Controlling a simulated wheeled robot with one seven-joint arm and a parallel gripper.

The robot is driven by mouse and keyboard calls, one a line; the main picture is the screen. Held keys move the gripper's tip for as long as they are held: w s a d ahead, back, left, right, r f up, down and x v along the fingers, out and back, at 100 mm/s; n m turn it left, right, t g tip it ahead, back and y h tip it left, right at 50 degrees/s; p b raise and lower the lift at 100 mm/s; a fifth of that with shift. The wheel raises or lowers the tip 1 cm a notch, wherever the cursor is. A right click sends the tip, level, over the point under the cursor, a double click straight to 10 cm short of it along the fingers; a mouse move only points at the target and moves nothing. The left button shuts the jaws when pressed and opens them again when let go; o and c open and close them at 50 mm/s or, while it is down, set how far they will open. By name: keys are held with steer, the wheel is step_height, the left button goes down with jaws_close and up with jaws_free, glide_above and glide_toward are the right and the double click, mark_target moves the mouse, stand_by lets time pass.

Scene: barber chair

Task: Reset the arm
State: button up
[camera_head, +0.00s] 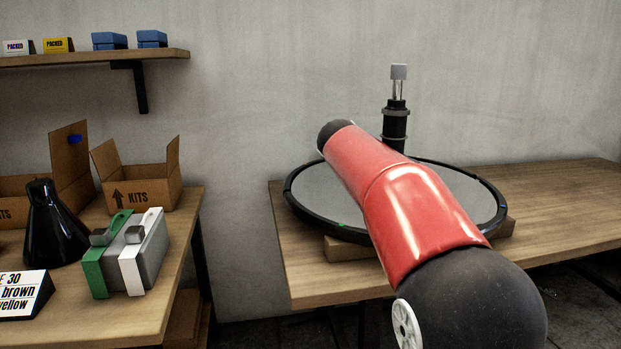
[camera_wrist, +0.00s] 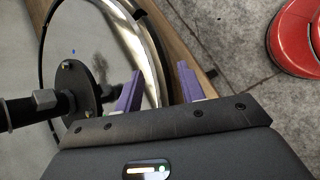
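My red arm with black joints reaches across the right half of the head view. My gripper (camera_wrist: 160,72) shows in the wrist view, with two purple fingers spread apart and nothing held between them. In the head view my gripper is hidden. A large round grey disc (camera_head: 310,191) with a black rim lies on a wooden block on the right table, partly behind my arm. A black post (camera_head: 395,125) with a grey top rises behind my arm. In the wrist view a shiny disc edge (camera_wrist: 128,30) passes behind the fingers, and a bolted black flange (camera_wrist: 75,85) sits at left.
The right table (camera_head: 560,190) is bare at its right end. The left table holds open cardboard boxes (camera_head: 147,186), a black cone (camera_head: 55,228), a green, white and grey block (camera_head: 128,255) and a sign (camera_head: 22,296). A wall shelf (camera_head: 90,59) carries small boxes.

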steer(key=s+a+f+m+t+y, duration=0.1)
steer(key=s+f+m+y, duration=0.2)
steer(key=s+f+m, duration=0.4)
steer(key=s+a+f+m+t+y, duration=0.1)
steer(key=s+f+m+y, duration=0.3)
steer(key=s, duration=1.8)
step_height(320, 180, down, 3)
steer(key=m+t, duration=0.1)
steer(key=m, duration=0.2)
steer(key=shift+s+y, duration=0.15)
steer(key=shift+y, duration=0.15)
steer(key=shift+r, duration=0.15)
